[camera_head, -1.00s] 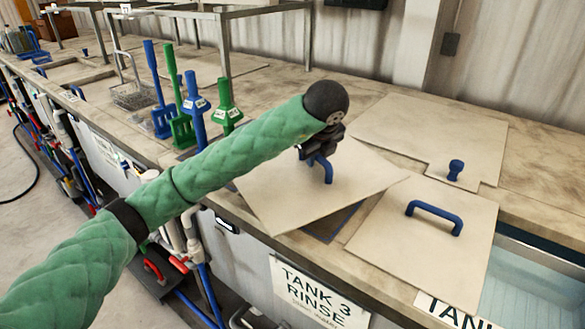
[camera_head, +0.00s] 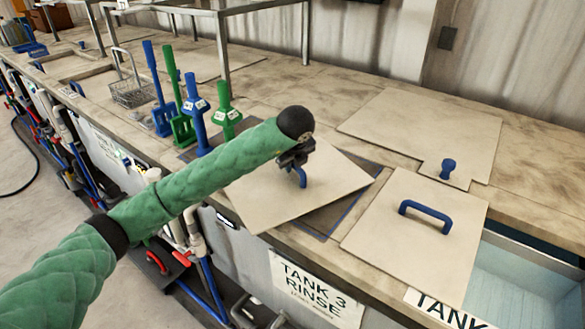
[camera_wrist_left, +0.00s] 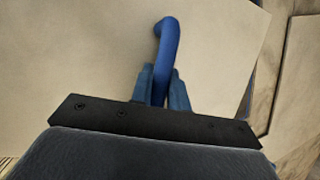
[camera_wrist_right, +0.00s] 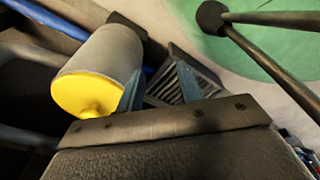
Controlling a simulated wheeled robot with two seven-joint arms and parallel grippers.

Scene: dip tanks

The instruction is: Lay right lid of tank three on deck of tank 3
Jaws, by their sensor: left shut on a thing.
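My left gripper (camera_head: 298,166) is shut on the blue handle of a square beige lid (camera_head: 290,207). The lid is turned at an angle above the deck, over a dark blue-edged mat (camera_head: 338,210) that shows past its right side. In the left wrist view the fingers (camera_wrist_left: 162,88) close around the blue handle (camera_wrist_left: 168,38), with the lid filling most of the picture. Whether the lid's underside touches anything is hidden. The tank 3 sign (camera_head: 315,288) is on the front below. My right gripper (camera_wrist_right: 158,88) shows only in its wrist view, fingers apart with nothing between them.
Another beige lid with a blue handle (camera_head: 427,214) lies to the right, beside an open tank of water (camera_head: 525,275). A large notched lid (camera_head: 425,130) lies behind. Blue and green upright tools (camera_head: 197,120) stand left of the held lid. A yellow-ended cylinder (camera_wrist_right: 98,72) is near my right gripper.

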